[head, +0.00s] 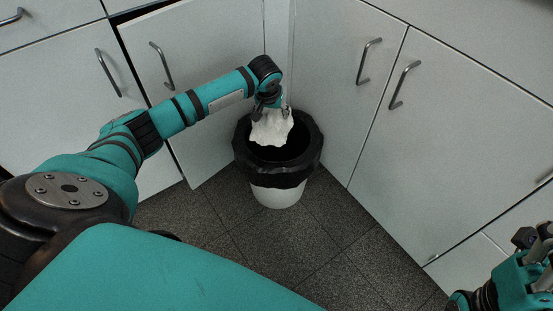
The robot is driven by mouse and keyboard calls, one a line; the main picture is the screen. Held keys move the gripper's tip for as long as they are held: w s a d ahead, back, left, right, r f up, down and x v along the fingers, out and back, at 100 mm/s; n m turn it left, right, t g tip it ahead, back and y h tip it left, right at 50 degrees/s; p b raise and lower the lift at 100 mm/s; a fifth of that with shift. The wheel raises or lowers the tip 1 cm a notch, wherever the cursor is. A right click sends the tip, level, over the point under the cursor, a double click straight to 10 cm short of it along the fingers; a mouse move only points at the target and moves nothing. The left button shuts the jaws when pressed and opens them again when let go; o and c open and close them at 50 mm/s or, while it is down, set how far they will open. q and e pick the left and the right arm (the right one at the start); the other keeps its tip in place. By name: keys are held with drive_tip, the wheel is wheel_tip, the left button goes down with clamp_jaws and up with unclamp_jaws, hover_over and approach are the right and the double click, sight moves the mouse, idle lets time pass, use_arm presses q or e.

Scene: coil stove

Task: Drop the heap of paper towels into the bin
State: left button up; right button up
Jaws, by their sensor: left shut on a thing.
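The heap of paper towels (271,129) is a crumpled white bundle in the head view. My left gripper (270,108) is shut on its top and holds it over the bin's opening. The bin (278,196) is white with a black liner (302,163) folded over its rim, and it stands on the floor in the corner. The heap hides the back part of the opening. Whether its lower end is below the rim I cannot tell. My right gripper (537,244) is at the lower right edge, partly cut off, away from the bin.
White cabinets with metal handles meet in a corner behind the bin. One cabinet door (195,90) on the left stands slightly open beside my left arm. The dark tiled floor (330,255) in front of the bin is clear.

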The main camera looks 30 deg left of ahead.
use_arm(q)
drive_tip(key=o, duration=1)
drive_tip(key=v, duration=1.2)
drive_tip(key=shift+s, duration=0.1)
